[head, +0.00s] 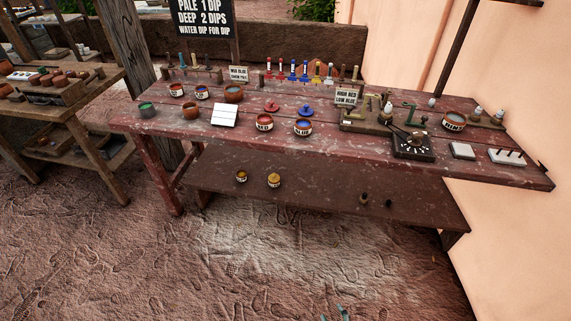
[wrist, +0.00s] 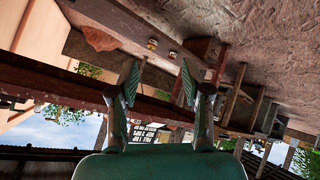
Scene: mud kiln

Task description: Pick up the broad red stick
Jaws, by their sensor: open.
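Several upright sticks with red, blue and yellow colouring stand in a row along the back of the red table (head: 340,172) in the head view. Green tips that look like my gripper (head: 342,312) show at the bottom edge of the head view, well in front of the table. No stick is clear in the wrist view, which looks upside down.
Two small pots (head: 273,180) sit on the lower shelf. Another shelf unit (head: 75,120) is at left, a wall at right. The ground in front is clear.

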